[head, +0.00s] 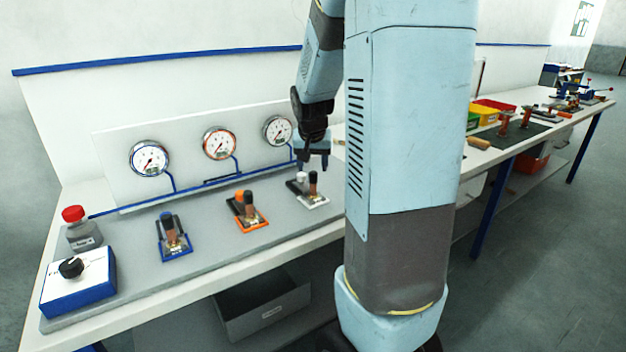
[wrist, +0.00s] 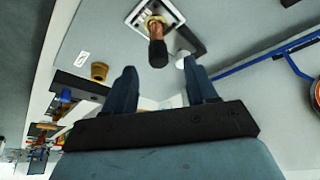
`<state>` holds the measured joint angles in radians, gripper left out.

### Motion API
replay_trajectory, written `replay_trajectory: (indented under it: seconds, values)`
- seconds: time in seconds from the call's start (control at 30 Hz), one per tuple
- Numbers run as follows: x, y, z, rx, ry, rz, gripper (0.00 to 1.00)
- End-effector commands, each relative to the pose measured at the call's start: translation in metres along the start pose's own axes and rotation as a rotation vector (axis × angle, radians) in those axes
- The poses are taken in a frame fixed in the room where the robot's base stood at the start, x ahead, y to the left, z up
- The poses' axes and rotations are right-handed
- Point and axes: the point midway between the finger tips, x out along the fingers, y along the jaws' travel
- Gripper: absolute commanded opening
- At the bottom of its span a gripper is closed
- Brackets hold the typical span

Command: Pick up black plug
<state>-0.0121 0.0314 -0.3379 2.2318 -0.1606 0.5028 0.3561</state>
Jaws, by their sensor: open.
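A brown, copper-coloured piece with a black end (head: 312,183), the only likely black plug I can make out, stands on the white-edged base (head: 318,201). In the wrist view its black end (wrist: 158,56) points toward my gripper, and the base (wrist: 133,16) is partly cut off by the top edge. A white-topped knob (head: 301,177) stands beside it. My gripper (head: 314,163) is open, pointing down just above this base. In the wrist view the fingers (wrist: 162,85) are apart with nothing between them, and the black end lies beyond the tips.
Blue (head: 174,238) and orange (head: 249,214) bases with similar pieces stand to the left. Behind is a panel with three gauges (head: 219,143). A red button (head: 73,214) and knob box (head: 76,282) are at far left. Coloured bins (head: 485,112) stand right of my arm.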

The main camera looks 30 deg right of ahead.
Motion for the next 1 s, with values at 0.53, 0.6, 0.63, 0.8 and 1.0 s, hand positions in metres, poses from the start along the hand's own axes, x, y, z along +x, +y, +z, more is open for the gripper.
replay_trajectory:
  seconds: [0.53,0.6,0.63,0.8,1.0]
  values:
    - [0.049,0.002,0.002,0.001,-0.003,0.002,0.57]
    - [0.054,0.002,0.002,0.001,-0.002,0.001,0.57]
    - [0.056,0.002,0.002,0.001,-0.001,0.001,0.57]
    - [0.060,0.002,0.002,0.001,0.000,0.000,0.57]
    - [0.060,0.002,0.002,0.001,0.000,0.000,0.52]
